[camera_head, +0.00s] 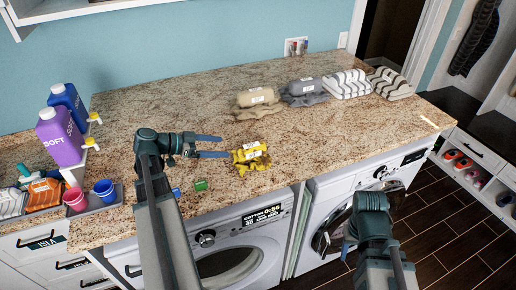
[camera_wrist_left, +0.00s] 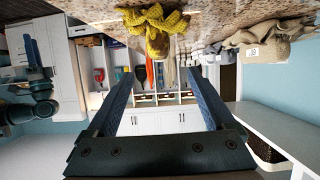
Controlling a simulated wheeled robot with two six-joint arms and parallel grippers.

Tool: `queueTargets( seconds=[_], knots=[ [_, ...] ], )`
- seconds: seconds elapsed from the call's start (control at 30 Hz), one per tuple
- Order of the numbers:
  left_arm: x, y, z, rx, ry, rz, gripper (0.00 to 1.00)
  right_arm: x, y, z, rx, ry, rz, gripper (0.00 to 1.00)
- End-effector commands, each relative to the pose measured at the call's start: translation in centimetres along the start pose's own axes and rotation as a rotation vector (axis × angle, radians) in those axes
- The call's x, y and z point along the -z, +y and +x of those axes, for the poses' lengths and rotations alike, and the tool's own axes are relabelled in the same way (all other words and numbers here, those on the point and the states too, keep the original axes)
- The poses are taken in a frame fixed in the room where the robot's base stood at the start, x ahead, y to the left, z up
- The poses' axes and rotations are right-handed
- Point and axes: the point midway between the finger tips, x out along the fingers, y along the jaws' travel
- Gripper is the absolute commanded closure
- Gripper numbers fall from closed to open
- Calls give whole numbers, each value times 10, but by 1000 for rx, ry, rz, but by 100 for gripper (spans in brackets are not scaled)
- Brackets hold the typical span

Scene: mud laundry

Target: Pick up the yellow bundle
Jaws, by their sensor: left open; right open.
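The yellow bundle (camera_head: 250,160), knotted and with a white label, lies on the granite counter near its front edge. My left gripper (camera_head: 222,146) is open and empty just left of the bundle, its fingers pointing right towards it. In the left wrist view the bundle (camera_wrist_left: 153,24) shows at the top middle, beyond the open fingertips (camera_wrist_left: 158,75) and not between them. My right gripper (camera_head: 347,248) is in front of the right-hand machine, below the counter top, and is partly hidden by its own wrist.
A tan bundle (camera_head: 257,97), a grey bundle (camera_head: 304,87) and two striped bundles stand in a row at the back. A green block (camera_head: 201,185) and a blue block lie near the front edge. Bottles (camera_head: 59,138) and cups (camera_head: 104,188) stand at left. The middle counter is clear.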

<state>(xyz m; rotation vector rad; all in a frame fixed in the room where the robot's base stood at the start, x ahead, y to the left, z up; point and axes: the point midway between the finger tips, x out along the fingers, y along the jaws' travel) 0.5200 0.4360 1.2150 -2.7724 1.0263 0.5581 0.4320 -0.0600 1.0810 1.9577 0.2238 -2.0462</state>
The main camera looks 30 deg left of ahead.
Motion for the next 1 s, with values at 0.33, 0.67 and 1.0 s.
queueTargets(
  seconds=[0.33, 0.67, 1.0],
  knots=[
    [-3, 0, 22, 0, 3, 4, 12, 0, -1, 12, 0, 0, -2, 50],
    [-2, 0, 76, 1, 2, 2, 12, 2, -3, 31, -1, 0, -7, 50],
    [0, 0, 86, 3, 2, 2, 12, 2, -3, 33, -1, 0, -8, 50]
  ],
)
